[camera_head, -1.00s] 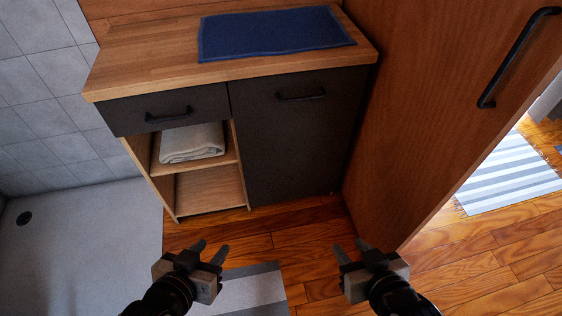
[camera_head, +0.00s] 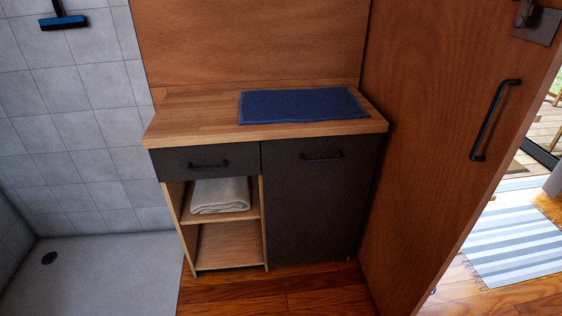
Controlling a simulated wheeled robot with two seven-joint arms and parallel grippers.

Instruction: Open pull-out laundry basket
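A low cabinet with a wooden top (camera_head: 190,118) stands against the wooden back wall. Its right side is a tall dark front panel (camera_head: 311,215) with a black bar handle (camera_head: 321,157) near the top. This looks like the pull-out laundry basket front, and it is shut flush with the cabinet. Any basket behind it is hidden. Left of it are a shut dark drawer (camera_head: 180,163) with a black handle (camera_head: 208,165) and two open shelves below. Neither of my grippers shows in the head view now.
A folded light towel (camera_head: 220,195) lies on the upper shelf and a blue mat (camera_head: 300,105) on the top. A wooden door or panel with a black handle (camera_head: 494,120) stands close on the right. A grey shower floor (camera_head: 110,275) lies left. A strip of wood floor (camera_head: 250,290) is clear.

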